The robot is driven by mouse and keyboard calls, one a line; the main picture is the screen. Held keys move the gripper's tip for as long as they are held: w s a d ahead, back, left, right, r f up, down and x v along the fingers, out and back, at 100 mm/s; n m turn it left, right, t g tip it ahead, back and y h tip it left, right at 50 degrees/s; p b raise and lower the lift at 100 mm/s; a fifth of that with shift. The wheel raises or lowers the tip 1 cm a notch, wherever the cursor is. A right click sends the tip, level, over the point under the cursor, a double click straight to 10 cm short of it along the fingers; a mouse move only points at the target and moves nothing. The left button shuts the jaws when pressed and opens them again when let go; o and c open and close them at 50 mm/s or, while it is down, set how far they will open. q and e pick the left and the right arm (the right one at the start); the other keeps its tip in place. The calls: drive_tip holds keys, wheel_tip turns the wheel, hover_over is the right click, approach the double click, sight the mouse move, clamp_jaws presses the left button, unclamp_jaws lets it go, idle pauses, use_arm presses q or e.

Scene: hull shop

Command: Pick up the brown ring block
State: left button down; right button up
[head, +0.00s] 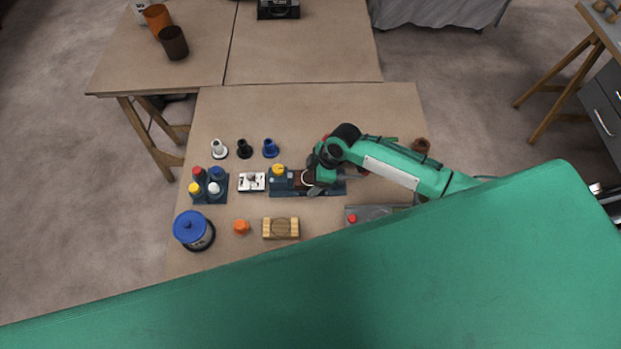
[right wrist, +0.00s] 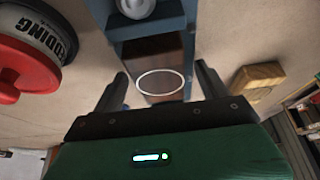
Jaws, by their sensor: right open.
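The brown ring block (right wrist: 151,52) is a dark brown block with a thin white ring on its face. It sits in a blue-grey holder (right wrist: 177,22), seen in the right wrist view. In the head view the brown block (head: 296,181) is on the middle of the table, partly hidden by my right gripper (head: 316,184). In the right wrist view my right gripper (right wrist: 163,90) is open, its two fingers on either side of the block's near end, with gaps showing. Whether the fingers reach down to the block's height I cannot tell. My left gripper is not in view.
To the left stand a white switch box (head: 252,182), a rack of coloured caps (head: 209,187) and a blue-lidded jar (head: 192,231). A wooden block (head: 281,228) and an orange knob (head: 241,227) lie in front. Small bottles (head: 244,149) stand behind. A large green surface fills the foreground.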

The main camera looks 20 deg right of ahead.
drive_tip(key=shift+f, duration=0.1)
drive_tip(key=shift+c, duration=0.5)
drive_tip(key=c, duration=1)
